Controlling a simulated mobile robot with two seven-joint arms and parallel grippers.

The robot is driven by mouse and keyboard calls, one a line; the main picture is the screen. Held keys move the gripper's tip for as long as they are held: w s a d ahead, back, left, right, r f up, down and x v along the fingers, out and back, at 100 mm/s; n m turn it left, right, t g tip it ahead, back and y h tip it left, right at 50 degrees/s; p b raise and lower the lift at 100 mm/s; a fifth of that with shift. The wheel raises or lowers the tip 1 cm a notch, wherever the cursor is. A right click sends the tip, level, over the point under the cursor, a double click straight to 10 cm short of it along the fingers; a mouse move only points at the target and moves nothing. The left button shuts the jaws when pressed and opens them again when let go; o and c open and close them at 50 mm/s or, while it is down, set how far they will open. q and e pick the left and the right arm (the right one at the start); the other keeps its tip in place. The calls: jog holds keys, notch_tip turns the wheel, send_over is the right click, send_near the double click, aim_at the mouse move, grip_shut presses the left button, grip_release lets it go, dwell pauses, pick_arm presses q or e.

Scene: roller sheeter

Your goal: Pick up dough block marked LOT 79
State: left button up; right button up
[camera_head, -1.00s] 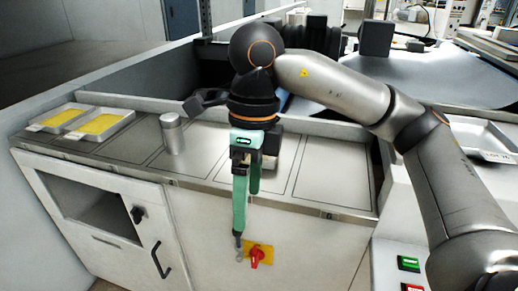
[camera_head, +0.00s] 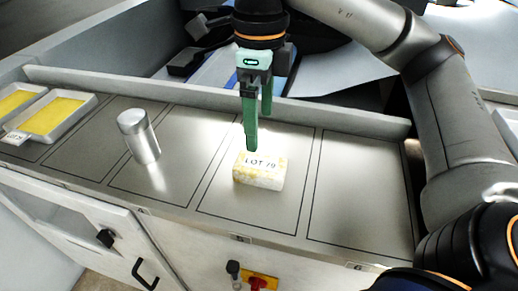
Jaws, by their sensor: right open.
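The dough block marked LOT 79 (camera_head: 259,176) is a pale yellowish block with a label on its upper edge. It lies on the steel counter inside a marked rectangle, right of the steel cylinder. My right gripper (camera_head: 258,138) has green fingers pointing down. It is open and empty, just above and behind the block, with one fingertip close to the block's top edge in the picture. I cannot tell whether that fingertip touches the block. My left gripper is not in view.
A steel cylinder (camera_head: 139,137) stands on the counter left of the block. Two trays with yellow contents (camera_head: 92,102) sit at the far left. A raised ledge (camera_head: 330,117) runs behind the counter. The marked rectangle to the right (camera_head: 360,190) is clear.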

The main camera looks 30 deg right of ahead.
jog(key=b, duration=0.1)
send_over(260, 164)
jog(key=f, duration=0.6)
jog(key=shift+s+a+f, duration=0.15)
jog(key=shift+s+f, duration=0.05)
jog(key=shift+s, duration=0.05)
jog(key=shift+w+d+f, duration=0.1)
jog(key=shift+w+f, duration=0.05)
jog(key=shift+f, duration=1.35)
jog(key=shift+w+d+f, duration=0.1)
jog(key=shift+f, duration=1.4)
grip_shut()
jog(key=shift+r, duration=0.15)
